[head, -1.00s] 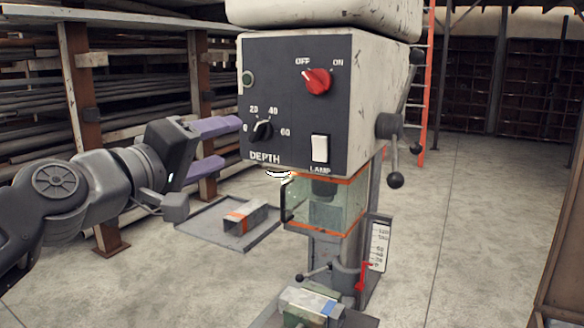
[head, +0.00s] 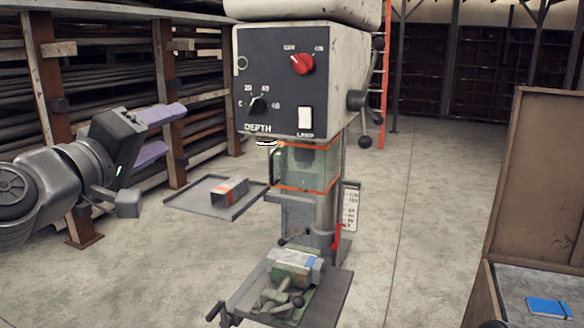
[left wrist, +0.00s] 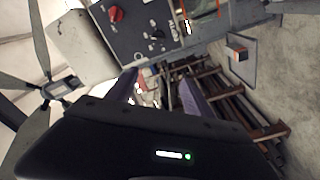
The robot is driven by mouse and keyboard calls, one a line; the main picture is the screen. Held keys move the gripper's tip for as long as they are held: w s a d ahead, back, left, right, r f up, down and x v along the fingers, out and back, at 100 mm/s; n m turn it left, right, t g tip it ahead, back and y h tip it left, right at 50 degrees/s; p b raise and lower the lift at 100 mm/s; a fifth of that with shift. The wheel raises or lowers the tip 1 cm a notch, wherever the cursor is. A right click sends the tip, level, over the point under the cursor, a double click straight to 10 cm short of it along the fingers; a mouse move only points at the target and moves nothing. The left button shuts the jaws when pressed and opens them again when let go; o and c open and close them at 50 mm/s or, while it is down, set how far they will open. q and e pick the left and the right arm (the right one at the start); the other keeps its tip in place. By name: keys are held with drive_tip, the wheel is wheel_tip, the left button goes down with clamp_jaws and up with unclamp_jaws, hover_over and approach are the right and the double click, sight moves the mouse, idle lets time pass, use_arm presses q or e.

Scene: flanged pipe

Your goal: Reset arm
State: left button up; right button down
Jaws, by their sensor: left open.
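My left gripper (head: 166,134) is at the left of the head view, with its two purple fingers spread apart and nothing between them. It is left of the drill press head (head: 300,85) and apart from it. In the left wrist view my left gripper (left wrist: 160,92) shows its two purple fingers apart, with the press panel (left wrist: 140,28) above them. My right gripper shows in neither view.
A tray (head: 185,205) with an orange-banded metal piece (head: 229,189) sits left of the press column. A vise (head: 285,290) is on the press table. Pipe racks stand at left. A wooden cabinet (head: 535,180) with a blue book (head: 549,307) is at right.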

use_arm(q)
drive_tip(key=w+d+f+m+g+y, duration=0.1)
drive_tip(key=w+d+f+g, duration=0.3)
drive_tip(key=f, duration=1.3)
drive_tip(key=w+a+f+m+g+y, duration=0.15)
drive_tip(key=w+f, duration=0.35)
drive_tip(key=f, duration=1.2)
wheel_tip(320, 180, down, 13)
drive_tip(key=s+d+m+g, duration=0.1)
drive_tip(key=s+d+g, duration=0.1)
drive_tip(key=d, duration=0.1)
drive_tip(key=s+d+f+m+g, duration=0.1)
drive_tip(key=s+d+f+g, duration=0.1)
drive_tip(key=s+f, duration=0.5)
drive_tip(key=s+d+f+m+g, duration=0.1)
drive_tip(key=s+f+g, duration=0.15)
drive_tip(key=f, duration=0.75)
drive_tip(key=s+d+f+g, duration=0.2)
drive_tip(key=s+f, duration=0.5)
drive_tip(key=s, duration=0.4)
drive_tip(key=s+d+f+g+h, duration=0.1)
drive_tip(key=s+d+f+g, duration=0.1)
drive_tip(key=s+f, duration=0.6)
drive_tip(key=s+g, duration=0.1)
drive_tip(key=s, duration=0.1)
drive_tip(key=shift+s, duration=0.35)
